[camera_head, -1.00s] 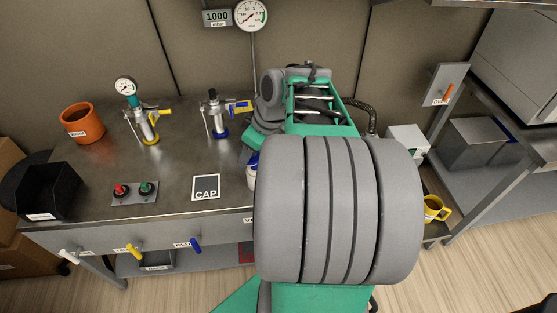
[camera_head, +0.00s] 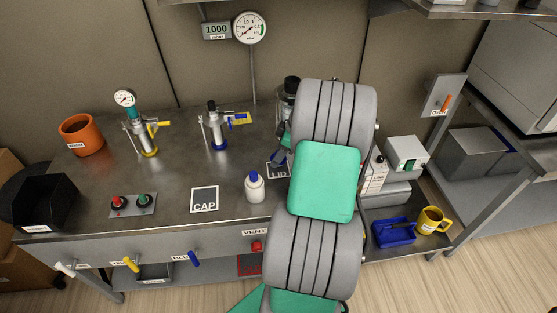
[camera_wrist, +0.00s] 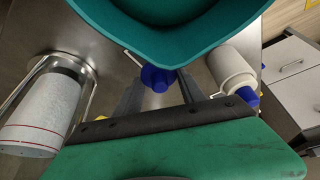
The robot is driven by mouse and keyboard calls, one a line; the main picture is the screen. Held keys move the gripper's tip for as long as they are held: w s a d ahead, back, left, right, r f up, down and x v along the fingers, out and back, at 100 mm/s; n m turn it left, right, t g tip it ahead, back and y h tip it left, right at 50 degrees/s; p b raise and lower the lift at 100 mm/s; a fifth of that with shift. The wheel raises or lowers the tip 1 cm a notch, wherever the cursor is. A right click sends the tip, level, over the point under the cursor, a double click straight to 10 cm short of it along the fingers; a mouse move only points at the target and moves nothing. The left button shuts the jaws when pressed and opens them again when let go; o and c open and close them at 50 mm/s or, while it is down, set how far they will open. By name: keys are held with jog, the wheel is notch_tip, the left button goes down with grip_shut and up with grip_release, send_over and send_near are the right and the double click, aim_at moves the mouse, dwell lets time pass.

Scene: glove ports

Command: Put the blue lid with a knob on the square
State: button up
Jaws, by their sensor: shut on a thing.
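My gripper (camera_wrist: 160,90) is shut on the blue lid with a knob (camera_wrist: 158,78), which shows between its grey fingers in the wrist view. In the head view my arm hides most of the gripper; a small dark blue part shows at its left edge. A second dark square (camera_head: 276,170), partly hidden by my arm, lies beneath or close to the gripper. Whether the lid touches anything is hidden.
A white bottle with a blue cap (camera_head: 254,188) stands between the two squares. A black bin (camera_head: 44,200) is far left.

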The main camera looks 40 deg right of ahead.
jog(key=shift+w+d+f, duration=0.1)
jog(key=shift+w+f, duration=0.05)
jog(key=shift+f, duration=0.75)
jog(key=shift+w+d+f, duration=0.1)
jog(key=shift+f, duration=0.8)
jog(key=shift+a+f, duration=0.1)
jog(key=shift+f, duration=0.15)
jog(key=o, duration=1.3)
